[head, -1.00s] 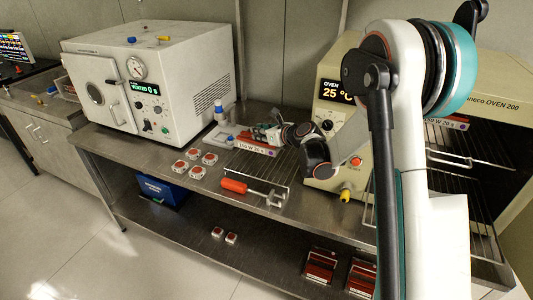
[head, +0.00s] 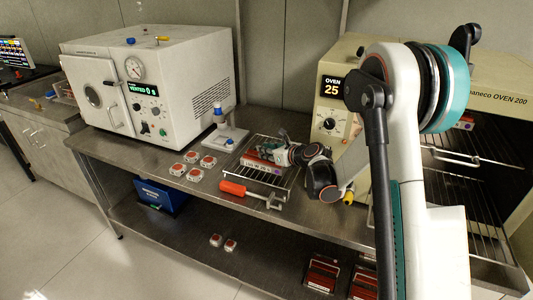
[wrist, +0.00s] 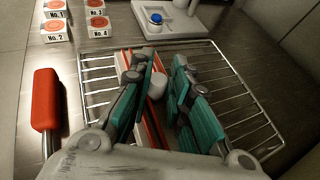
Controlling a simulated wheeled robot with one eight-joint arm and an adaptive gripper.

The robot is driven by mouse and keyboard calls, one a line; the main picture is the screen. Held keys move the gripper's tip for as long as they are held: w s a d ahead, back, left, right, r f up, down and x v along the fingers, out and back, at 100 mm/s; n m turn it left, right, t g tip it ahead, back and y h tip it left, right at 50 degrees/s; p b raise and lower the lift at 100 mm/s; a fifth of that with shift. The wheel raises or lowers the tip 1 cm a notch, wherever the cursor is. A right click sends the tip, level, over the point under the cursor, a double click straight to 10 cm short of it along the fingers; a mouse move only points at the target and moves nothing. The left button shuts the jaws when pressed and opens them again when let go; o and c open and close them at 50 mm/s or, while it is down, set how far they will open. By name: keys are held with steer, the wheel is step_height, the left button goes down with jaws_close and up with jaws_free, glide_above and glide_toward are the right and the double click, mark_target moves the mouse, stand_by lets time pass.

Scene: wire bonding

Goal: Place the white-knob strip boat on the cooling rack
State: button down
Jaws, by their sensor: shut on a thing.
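The white-knob strip boat (head: 258,164) is a long red-and-white piece with a label on its side. It lies over the cooling rack (head: 287,183), a wire grid on the steel bench. In the wrist view, the boat (wrist: 124,66) and its white knob (wrist: 157,86) show between the green finger pads. My gripper (wrist: 166,84) is shut on the boat at its knob, with the wires of the rack (wrist: 98,80) around and below it. It also shows in the head view (head: 278,154). Whether the boat's underside touches the wires cannot be told.
An orange-handled tool (head: 234,187) lies at the rack's front left. Several numbered red-topped blocks (head: 196,174) sit left of it. A white stand with a blue-capped bottle (head: 218,116) is behind. The oven (head: 332,118) stands right, a white vacuum chamber (head: 160,90) left.

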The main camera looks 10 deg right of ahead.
steer(key=shift+f, duration=0.1)
steer(key=c, duration=1.5)
jaws_free()
steer(key=shift+s+d+r, duration=0.2)
steer(key=shift+s+r, duration=0.05)
steer(key=shift+r, duration=0.1)
steer(key=p+v, duration=0.3)
steer(key=v, duration=0.8)
steer(key=shift+s+f, duration=0.1)
steer(key=shift+s, duration=0.15)
